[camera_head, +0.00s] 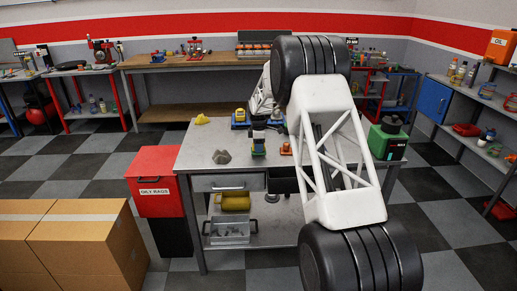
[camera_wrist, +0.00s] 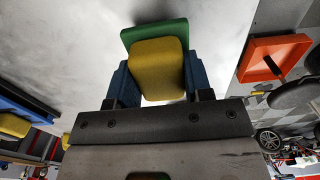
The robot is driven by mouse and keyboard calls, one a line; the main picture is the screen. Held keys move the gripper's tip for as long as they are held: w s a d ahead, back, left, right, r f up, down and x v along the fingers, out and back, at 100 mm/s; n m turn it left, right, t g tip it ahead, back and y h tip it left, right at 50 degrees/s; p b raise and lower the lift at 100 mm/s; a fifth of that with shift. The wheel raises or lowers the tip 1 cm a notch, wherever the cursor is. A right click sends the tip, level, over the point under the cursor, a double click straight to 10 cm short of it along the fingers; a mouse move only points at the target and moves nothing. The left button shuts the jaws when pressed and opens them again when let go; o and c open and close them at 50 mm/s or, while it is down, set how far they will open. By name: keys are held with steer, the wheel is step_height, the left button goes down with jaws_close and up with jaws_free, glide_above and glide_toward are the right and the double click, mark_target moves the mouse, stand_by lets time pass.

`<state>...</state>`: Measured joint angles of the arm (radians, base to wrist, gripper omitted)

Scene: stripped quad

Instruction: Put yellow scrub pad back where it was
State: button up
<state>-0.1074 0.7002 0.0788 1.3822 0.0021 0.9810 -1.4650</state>
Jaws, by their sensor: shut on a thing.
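My gripper (camera_head: 258,137) is over the steel worktable, near its front edge in the head view. It is shut on the yellow scrub pad (camera_wrist: 158,68), which has a green layer along one side. In the wrist view the pad sits between two blue fingers. In the head view the held pad (camera_head: 258,147) is small, and I cannot tell whether it touches the tabletop. A blue holder with a yellow piece (camera_head: 240,116) stands behind and left of my gripper. Part of a blue holder (camera_wrist: 30,108) also shows at the left of the wrist view.
The steel table (camera_head: 195,155) has free room at its left. A grey lump (camera_head: 221,157) and a yellow object (camera_head: 201,119) lie there. An orange item (camera_head: 286,149) is right of my gripper. A green-black container (camera_head: 388,142) stands at the right.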

steer(key=shift+f, duration=0.55)
steer(key=shift+f, duration=0.15)
steer(key=o, duration=0.9)
step_height(320, 180, up, 11)
steer(key=shift+r, duration=0.65)
stand_by(0.3)
